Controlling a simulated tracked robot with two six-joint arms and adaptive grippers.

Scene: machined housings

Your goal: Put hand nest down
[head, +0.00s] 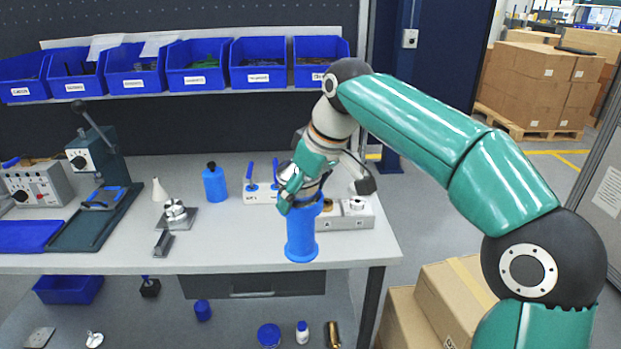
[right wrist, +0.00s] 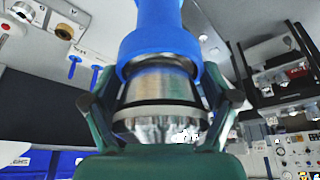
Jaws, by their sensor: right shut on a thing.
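The blue hand nest (head: 301,238) is an upright, flared blue cylinder at the front right of the bench. My right gripper (head: 305,195) is above it, fingers pointing down, and is shut on its upper part. In the right wrist view the blue body (right wrist: 158,38) shows with a silver metal band and ring between the two fingers (right wrist: 165,95). Whether its lower end touches the bench top or hangs just above it cannot be told. My left gripper is not in view.
The grey bench (head: 240,255) has free room left of the nest. A grey fixture block (head: 345,215) stands close behind it. A blue bottle (head: 214,182), a metal part on a plate (head: 176,213) and a lever press (head: 98,170) stand farther left. Blue bins (head: 198,65) line the back.

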